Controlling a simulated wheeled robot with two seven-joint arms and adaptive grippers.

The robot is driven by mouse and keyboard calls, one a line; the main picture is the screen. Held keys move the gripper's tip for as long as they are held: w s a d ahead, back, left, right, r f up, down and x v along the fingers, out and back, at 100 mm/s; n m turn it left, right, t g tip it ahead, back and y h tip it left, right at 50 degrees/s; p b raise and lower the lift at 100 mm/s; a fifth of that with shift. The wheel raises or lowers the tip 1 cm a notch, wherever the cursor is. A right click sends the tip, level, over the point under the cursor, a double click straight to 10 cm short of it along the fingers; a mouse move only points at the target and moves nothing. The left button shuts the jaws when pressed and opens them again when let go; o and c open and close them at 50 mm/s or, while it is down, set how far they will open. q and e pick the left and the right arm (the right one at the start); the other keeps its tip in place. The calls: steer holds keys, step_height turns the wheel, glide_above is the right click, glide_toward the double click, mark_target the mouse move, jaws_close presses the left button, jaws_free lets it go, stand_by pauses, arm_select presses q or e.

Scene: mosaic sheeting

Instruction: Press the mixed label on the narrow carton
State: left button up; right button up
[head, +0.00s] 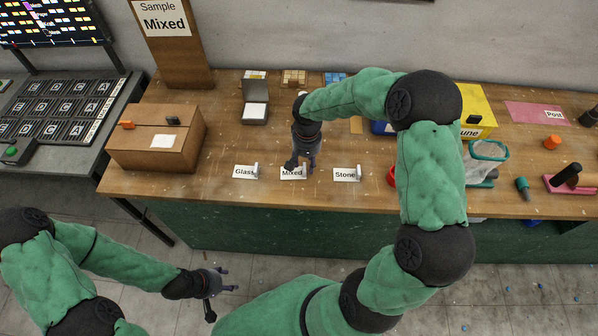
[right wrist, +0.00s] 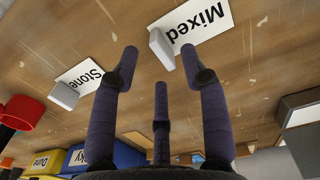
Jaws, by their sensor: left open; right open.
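The Mixed label (head: 293,173) is a white card with a small pale tab, lying flat near the table's front edge between the Glass label (head: 245,172) and the Stone label (head: 346,174). My right gripper (head: 303,163) is open and empty over the Mixed label, partly covering it. In the right wrist view the Mixed label (right wrist: 197,25) lies just beyond its spread fingers (right wrist: 158,62), apart from them. A brown carton (head: 150,148) with a blank white patch stands at the left of the table. My left gripper (head: 222,282) is open and empty, off the table's front.
A board reading Sample Mixed (head: 165,22) stands at the back left. A small grey box (head: 255,112) stands behind the labels. A yellow box (head: 475,105), a green-rimmed item (head: 488,151) and a pink sheet (head: 538,114) are to the right. Bare wood surrounds the labels.

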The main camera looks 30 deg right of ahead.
step_height(320, 180, down, 4)
steer(key=shift+r+b, duration=0.1)
steer(key=shift+b, duration=0.3)
jaws_close()
steer(key=shift+r, duration=0.2)
